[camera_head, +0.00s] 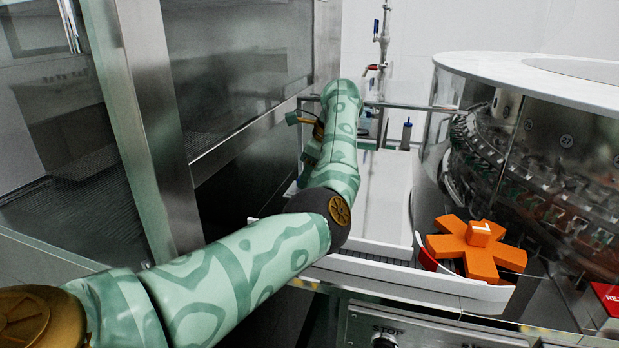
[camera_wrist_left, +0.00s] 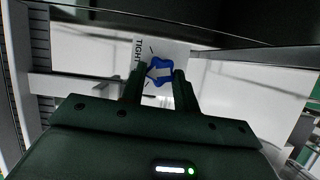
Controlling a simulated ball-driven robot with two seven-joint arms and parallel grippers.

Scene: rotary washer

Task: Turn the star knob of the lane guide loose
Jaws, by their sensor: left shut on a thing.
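The blue star knob (camera_wrist_left: 160,64) shows in the left wrist view, in front of a white plate marked "TIGHT" with a short arrow or mark beside it. My left gripper (camera_wrist_left: 160,78) has one finger on each side of the knob and is shut on it. In the head view my left arm reaches forward from the lower left, and its wrist end hides the fingertips and the knob. The white lane guide rails (camera_head: 385,205) run along the table to the right of my arm. My right gripper is in neither view.
An orange star wheel (camera_head: 478,250) lies at the lane's near end. The big round washer (camera_head: 535,150) fills the right side. A steel frame post (camera_head: 150,120) with dark panels stands at left. A stop panel (camera_head: 430,330) and a red box (camera_head: 607,297) are at front.

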